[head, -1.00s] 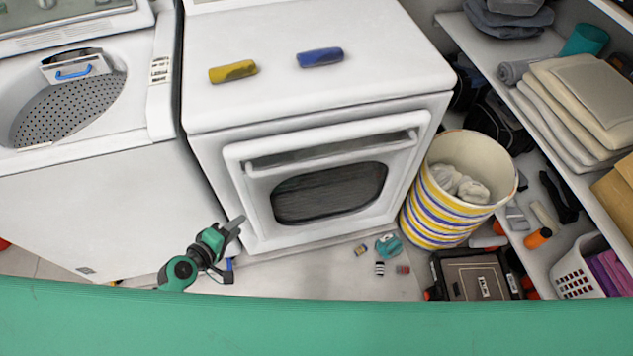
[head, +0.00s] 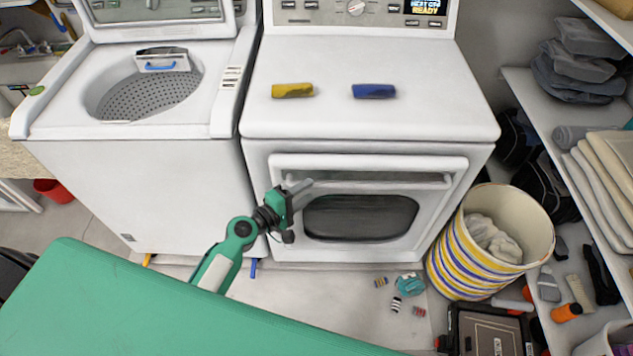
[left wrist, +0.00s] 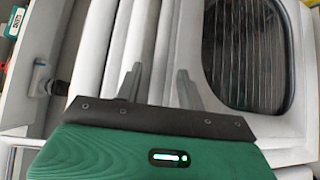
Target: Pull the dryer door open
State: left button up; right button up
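The white dryer (head: 365,120) stands in the middle of the head view, with its front door (head: 430,215) shut. The door has a dark oval window (head: 358,217) and a wide horizontal handle bar (head: 368,162) along its top. My left gripper (head: 300,187) is in front of the door's left side, a little below the left end of the handle. In the left wrist view the two fingers (left wrist: 157,88) are apart with nothing between them, and the window (left wrist: 243,50) shows to the upper right. My right gripper is not in view.
An open white washer (head: 140,130) stands left of the dryer. A striped basket (head: 470,250) with cloth stands right of it, beside shelving (head: 530,90). Yellow (head: 292,90) and blue (head: 374,91) items lie on the dryer. Several small items lie on the floor in front.

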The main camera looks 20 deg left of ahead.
aim_at(313, 188)
pick_arm(q)
jog(key=shift+x, duration=2.25)
grip_shut()
